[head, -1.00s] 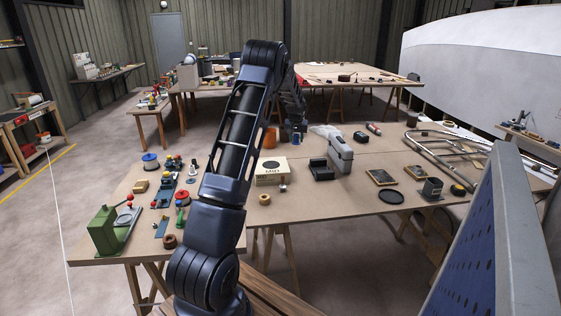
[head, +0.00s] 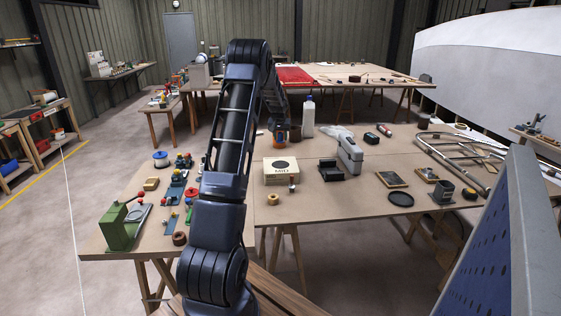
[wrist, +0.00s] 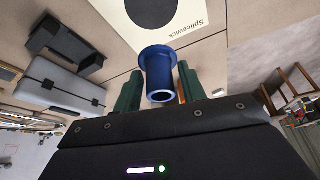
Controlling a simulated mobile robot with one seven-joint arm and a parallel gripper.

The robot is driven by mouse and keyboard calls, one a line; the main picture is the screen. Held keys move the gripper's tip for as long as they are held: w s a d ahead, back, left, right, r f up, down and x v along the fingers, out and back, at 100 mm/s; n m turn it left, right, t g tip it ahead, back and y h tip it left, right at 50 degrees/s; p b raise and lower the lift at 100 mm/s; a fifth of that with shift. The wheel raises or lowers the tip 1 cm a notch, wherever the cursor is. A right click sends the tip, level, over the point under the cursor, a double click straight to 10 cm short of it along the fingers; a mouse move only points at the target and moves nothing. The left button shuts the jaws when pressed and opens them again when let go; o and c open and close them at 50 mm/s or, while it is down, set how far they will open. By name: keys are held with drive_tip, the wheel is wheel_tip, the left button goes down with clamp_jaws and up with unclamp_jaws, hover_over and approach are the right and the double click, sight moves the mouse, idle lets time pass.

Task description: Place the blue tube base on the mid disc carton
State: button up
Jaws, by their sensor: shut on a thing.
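The blue tube base (wrist: 158,70) is a short blue tube with a wide flange. My gripper (wrist: 159,84) is shut on it, one green finger on each side. The flange end points toward the carton and the open end faces the wrist camera. The mid disc carton (head: 281,181) is a pale box marked MID with a black disc on top, standing on the near table. Its top (wrist: 192,22) also shows in the wrist view, beyond the tube base, and the two look apart. In the head view my gripper is behind the carton, small and partly hidden.
Behind the carton are an orange container (head: 295,134) and a white bottle (head: 308,116). A small upright item (head: 292,184) and a tan ring (head: 272,199) are in front. Tools crowd the left side.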

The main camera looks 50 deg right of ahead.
sight(281, 163)
wheel_tip(281, 163, down, 14)
drive_tip(key=shift+r, duration=0.2)
idle(0.4)
drive_tip(key=shift+f, duration=0.1)
drive_tip(key=o, duration=1)
drive_tip(key=v, duration=1.2)
